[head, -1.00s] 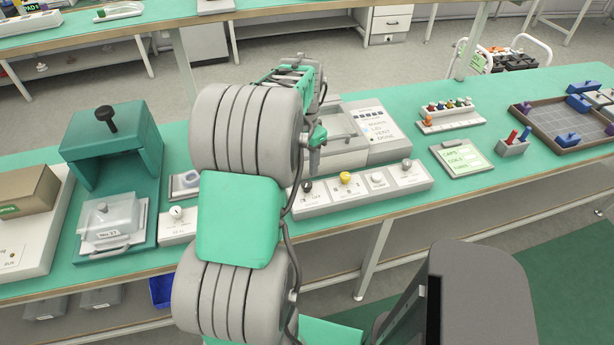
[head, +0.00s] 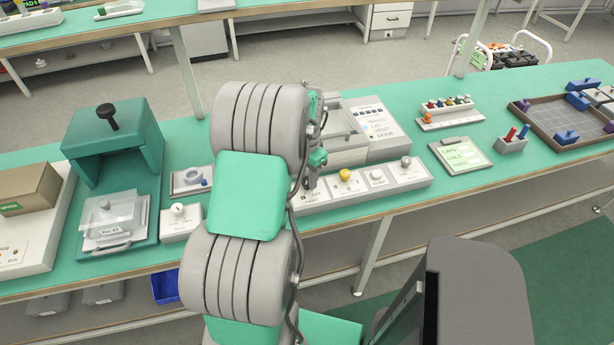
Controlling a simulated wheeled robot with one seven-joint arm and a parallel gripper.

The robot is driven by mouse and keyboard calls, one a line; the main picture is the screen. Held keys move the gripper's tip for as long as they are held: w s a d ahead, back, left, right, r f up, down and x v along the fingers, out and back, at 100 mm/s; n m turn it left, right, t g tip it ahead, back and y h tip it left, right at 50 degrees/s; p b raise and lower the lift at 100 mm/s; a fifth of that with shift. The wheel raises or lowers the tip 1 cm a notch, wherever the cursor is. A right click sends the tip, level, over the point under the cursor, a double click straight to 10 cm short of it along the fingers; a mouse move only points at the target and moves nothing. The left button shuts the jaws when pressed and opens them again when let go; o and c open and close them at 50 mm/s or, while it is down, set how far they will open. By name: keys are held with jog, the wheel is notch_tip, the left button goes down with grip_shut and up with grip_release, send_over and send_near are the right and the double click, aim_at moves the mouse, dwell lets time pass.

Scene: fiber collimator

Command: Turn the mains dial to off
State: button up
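A light grey control panel (head: 370,192) lies along the front of the bench, with several knobs in a row. A yellow knob (head: 345,174), a white knob (head: 377,177) and a grey knob (head: 406,162) are visible. My gripper (head: 311,182) points down over that left end. I cannot tell if it touches the dial, and its fingers are too small and covered to show whether they are open.
A grey machine with a label (head: 375,122) stands just behind the panel. A small box with a white dial (head: 178,211) and a teal housing (head: 130,135) are on the left. A clipboard (head: 461,156) and a bottle rack (head: 450,118) are on the right.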

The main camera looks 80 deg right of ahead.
grip_shut()
jog(key=shift+n, duration=0.3)
jog(key=n+b, duration=0.1)
jog(key=n, duration=0.4)
jog(key=n+b, duration=0.1)
jog(key=n, duration=0.5)
dwell(0.4)
jog(key=shift+n, duration=0.3)
jog(key=shift+o, duration=2)
grip_release()
